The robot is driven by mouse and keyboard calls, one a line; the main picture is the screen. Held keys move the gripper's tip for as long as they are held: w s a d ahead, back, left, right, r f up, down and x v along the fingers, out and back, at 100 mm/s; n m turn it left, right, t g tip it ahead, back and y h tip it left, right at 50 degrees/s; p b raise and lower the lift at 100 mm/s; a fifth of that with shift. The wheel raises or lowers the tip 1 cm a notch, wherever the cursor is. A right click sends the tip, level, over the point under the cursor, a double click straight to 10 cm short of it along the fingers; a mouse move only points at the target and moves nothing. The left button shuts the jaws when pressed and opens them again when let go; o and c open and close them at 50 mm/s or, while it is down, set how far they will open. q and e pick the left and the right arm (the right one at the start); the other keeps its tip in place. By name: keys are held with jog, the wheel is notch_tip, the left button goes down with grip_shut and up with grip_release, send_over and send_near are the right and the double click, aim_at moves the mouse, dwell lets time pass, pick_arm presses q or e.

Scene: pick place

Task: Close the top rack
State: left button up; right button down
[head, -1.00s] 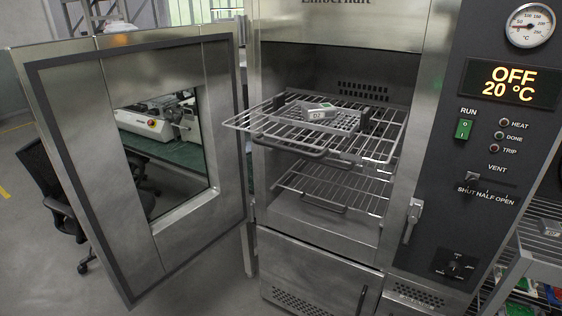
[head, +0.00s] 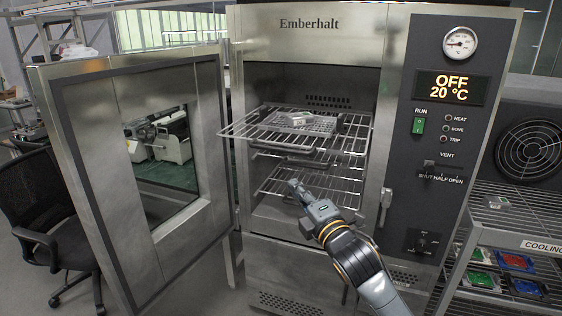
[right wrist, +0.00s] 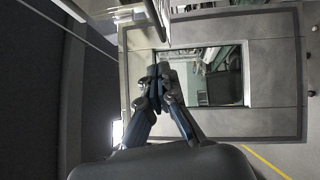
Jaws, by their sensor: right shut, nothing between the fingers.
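The oven's top rack (head: 240,132) is a wire shelf pulled part way out through the open front, its front edge past the door frame. A small tray with a pale labelled block (head: 297,118) rests on it. A lower wire rack (head: 330,190) sits inside the chamber. My right gripper (head: 294,186) is in front of the oven opening, below the top rack's front and apart from it as far as I can tell. Its fingers are closed together and empty in the right wrist view (right wrist: 158,72). My left gripper is not in view.
The oven door (head: 75,165) stands wide open at the left; its window side also shows in the right wrist view (right wrist: 270,60). The control panel (head: 440,130) reads OFF, 20 °C. A cooling rack (head: 520,245) stands right, an office chair (head: 50,235) left.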

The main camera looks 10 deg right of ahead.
jog(key=p, duration=0.2)
send_near(278, 151)
jog(key=s+a, duration=0.2)
jog(key=p+x, duration=0.1)
jog(key=x, duration=0.2)
jog(key=d+p+x, duration=0.1)
jog(key=x, duration=0.2)
jog(key=shift+w+d, duration=0.1)
jog(key=shift+w, duration=0.35)
pick_arm(q)
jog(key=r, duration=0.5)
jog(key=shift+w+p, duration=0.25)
jog(key=shift+p, duration=0.15)
pick_arm(e)
jog(key=shift+w+d, duration=0.45)
jog(key=shift+w, duration=0.05)
